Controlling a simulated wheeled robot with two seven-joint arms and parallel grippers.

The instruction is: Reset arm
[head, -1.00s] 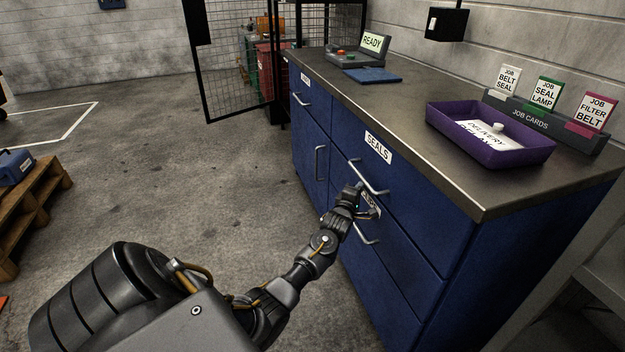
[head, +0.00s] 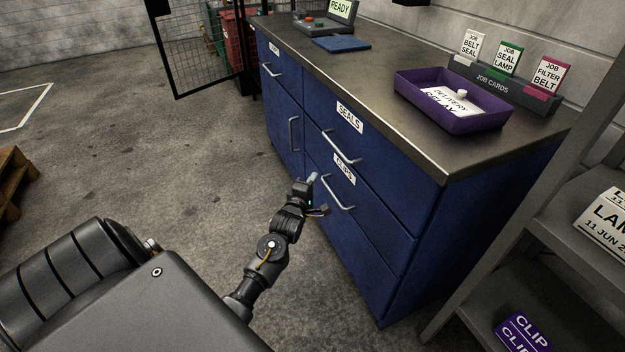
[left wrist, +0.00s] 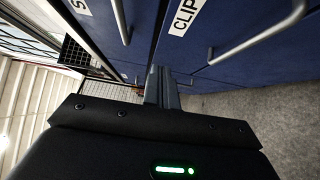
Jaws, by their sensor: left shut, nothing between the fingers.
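My left gripper (head: 313,179) is in front of the blue drawer cabinet (head: 370,225), close to the left end of the CLIPS drawer handle (head: 338,194). It is shut and empty. In the left wrist view its closed fingers (left wrist: 162,88) point toward the cabinet front, with the CLIPS handle (left wrist: 262,38) to their right and apart from them. The SEALS drawer handle (head: 342,148) is above. Both drawers look closed. My right gripper is in neither view.
A purple tray (head: 455,120) with a white card and the job card holder (head: 500,85) stand on the worktop. A grey shelf (head: 575,225) is at the right, with a purple CLIP box (head: 522,333).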

